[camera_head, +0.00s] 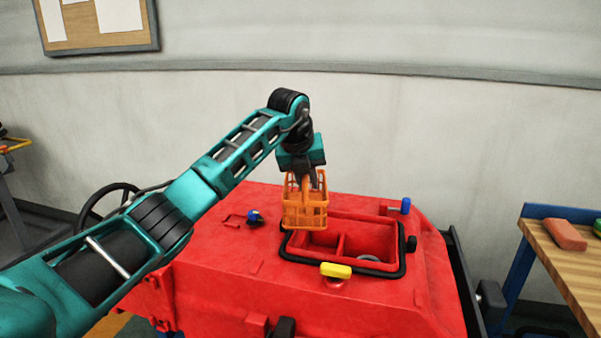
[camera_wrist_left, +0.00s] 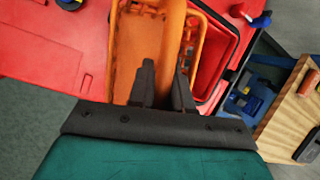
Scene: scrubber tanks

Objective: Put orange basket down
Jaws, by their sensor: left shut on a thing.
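The orange basket (camera_head: 305,212) hangs from my left gripper (camera_head: 306,178) above the back left part of the red scrubber's open tank (camera_head: 345,240). My left gripper is shut on the basket. In the left wrist view the two dark fingers (camera_wrist_left: 164,88) close on the orange handle bar, and the basket (camera_wrist_left: 126,50) fills the upper middle. I cannot tell whether the basket's bottom touches the tank rim. My right gripper is not in view.
A wooden bench (camera_head: 570,265) with a red block (camera_head: 565,234) stands at right. Flat red surface lies left of the tank.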

